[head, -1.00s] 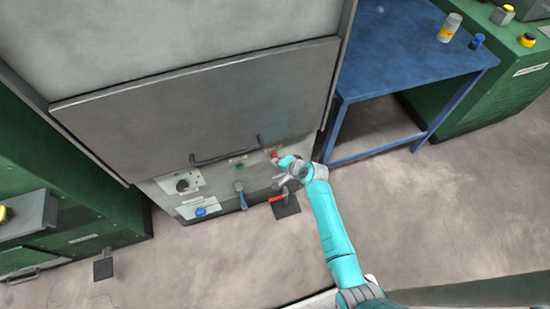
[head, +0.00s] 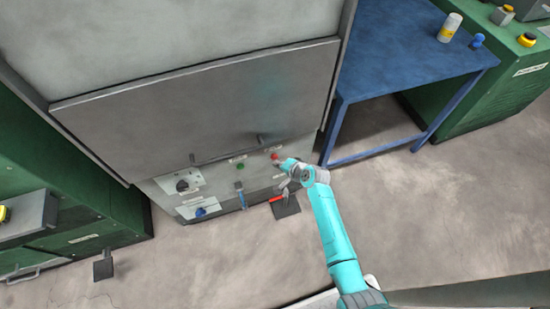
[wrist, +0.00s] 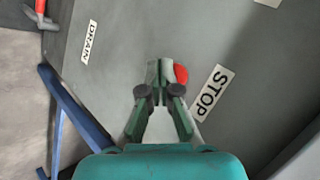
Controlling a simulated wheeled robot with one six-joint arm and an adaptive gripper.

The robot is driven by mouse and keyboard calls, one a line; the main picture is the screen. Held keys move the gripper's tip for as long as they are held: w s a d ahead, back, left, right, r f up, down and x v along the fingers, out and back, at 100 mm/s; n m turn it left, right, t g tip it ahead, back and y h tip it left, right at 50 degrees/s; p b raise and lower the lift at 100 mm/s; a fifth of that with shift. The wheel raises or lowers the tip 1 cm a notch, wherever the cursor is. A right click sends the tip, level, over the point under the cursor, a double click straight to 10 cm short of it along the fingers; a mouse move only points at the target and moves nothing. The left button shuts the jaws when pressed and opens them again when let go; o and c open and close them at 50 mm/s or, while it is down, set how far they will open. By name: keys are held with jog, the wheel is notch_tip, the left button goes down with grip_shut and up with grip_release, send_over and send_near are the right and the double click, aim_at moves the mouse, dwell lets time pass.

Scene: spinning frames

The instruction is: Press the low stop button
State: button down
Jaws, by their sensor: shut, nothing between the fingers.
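The red stop button (head: 274,156) is on the lower front panel of the grey cabinet, at its right side. In the wrist view the red button (wrist: 181,73) shows just right of my fingertips, partly hidden by them, with a white STOP label (wrist: 212,92) beside it. My gripper (wrist: 160,71) is shut and empty, its tips close to the button. I cannot tell whether they touch it. In the head view my gripper (head: 281,163) is just below and right of the button.
A green button (head: 240,167), a black knob (head: 183,186), a blue knob (head: 201,212) and a blue-handled lever (head: 240,197) share the panel. A bar handle (head: 225,150) crosses above. A red-handled part (head: 277,199) is below. A blue table (head: 400,60) stands to the right.

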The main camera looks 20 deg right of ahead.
jog(key=shift+s, duration=0.2)
jog(key=shift+s, duration=2.5)
